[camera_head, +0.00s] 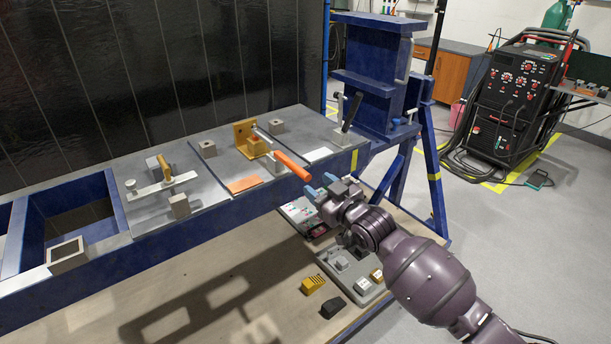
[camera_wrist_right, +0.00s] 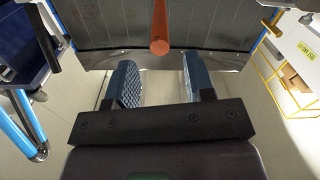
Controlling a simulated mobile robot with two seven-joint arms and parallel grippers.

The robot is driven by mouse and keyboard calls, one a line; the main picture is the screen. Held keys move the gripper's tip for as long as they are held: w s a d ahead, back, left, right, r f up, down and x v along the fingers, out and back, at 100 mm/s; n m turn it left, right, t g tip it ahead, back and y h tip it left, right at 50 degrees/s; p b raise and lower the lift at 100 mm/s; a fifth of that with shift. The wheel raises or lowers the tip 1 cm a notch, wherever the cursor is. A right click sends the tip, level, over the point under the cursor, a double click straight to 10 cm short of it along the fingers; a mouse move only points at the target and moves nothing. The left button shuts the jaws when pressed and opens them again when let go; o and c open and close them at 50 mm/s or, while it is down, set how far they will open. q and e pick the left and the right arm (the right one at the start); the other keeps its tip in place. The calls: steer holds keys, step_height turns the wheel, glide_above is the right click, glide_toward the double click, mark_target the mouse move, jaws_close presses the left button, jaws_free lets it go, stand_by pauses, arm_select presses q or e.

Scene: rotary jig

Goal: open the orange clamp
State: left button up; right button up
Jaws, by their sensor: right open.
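The orange clamp has a yellow-orange bracket (camera_head: 248,137) on the grey jig plate and a long orange handle (camera_head: 292,166) that points toward the front edge of the table. My right gripper (camera_head: 322,190) is open and empty, just beyond the free end of the handle and apart from it. In the right wrist view the orange handle (camera_wrist_right: 159,28) shows end-on, ahead of and between the two blue fingertips (camera_wrist_right: 159,85). My left gripper is not in view.
A clamp with a black handle (camera_head: 351,112) stands right of the orange one. Another clamp (camera_head: 163,180) with a yellow handle is at left. An orange plate (camera_head: 244,184) lies flat nearby. A blue steel stand (camera_head: 374,75) rises behind right. Loose parts lie on the lower shelf (camera_head: 200,290).

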mark_target(311, 180)
steer(key=shift+x, duration=2.9)
jaws_close()
